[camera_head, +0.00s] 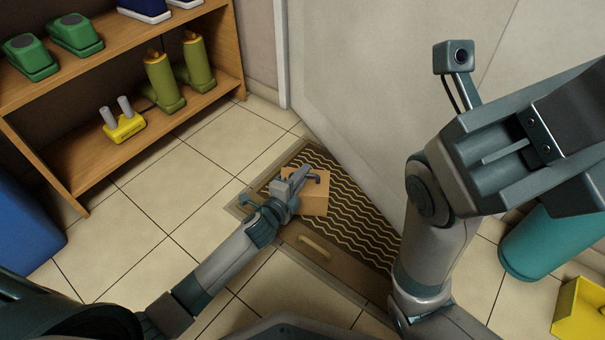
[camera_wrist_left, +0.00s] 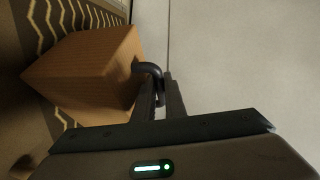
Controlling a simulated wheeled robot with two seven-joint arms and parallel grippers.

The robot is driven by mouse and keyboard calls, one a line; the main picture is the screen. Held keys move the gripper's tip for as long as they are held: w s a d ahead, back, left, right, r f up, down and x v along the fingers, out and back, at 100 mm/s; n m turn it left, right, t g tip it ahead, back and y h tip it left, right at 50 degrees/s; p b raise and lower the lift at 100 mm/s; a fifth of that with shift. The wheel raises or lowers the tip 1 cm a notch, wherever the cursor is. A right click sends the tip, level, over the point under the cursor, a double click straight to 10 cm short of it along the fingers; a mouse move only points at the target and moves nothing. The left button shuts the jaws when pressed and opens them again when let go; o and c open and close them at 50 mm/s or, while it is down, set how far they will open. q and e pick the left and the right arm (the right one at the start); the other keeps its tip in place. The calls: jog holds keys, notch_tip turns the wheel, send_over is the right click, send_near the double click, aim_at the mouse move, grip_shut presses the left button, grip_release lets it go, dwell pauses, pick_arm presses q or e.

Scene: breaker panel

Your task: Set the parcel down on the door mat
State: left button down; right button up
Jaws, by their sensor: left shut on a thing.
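The parcel (camera_head: 314,204) is a brown box with a dark hooked handle; it also shows in the left wrist view (camera_wrist_left: 85,70). My left gripper (camera_head: 293,182) is shut on the handle, which sits between its fingers in the left wrist view (camera_wrist_left: 158,90). The door mat (camera_head: 350,233) is dark with pale wavy lines and lies on the floor by the door. The parcel overlaps the mat's upper part in the head view; I cannot tell whether it touches the mat. My right arm is close on the right, and its fingertips are not clear.
A wooden shelf (camera_head: 75,170) with green shoes, boots and a yellow item (camera_head: 125,128) stands at the left. A tan bar handle (camera_head: 318,247) lies at the mat's near side. A teal cylinder (camera_head: 545,240) and a yellow bin (camera_head: 582,310) are at the right. Tiles (camera_head: 170,200) left of the mat are clear.

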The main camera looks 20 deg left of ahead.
pick_arm(q)
jog(key=shift+f, duration=0.55)
jog(key=shift+f+b, duration=0.1)
jog(key=shift+b, duration=0.2)
jog(key=c, duration=1.7)
grip_release()
jog(key=shift+c, duration=0.2)
jog(key=shift+f, duration=0.1)
jog(key=shift+f, duration=0.1)
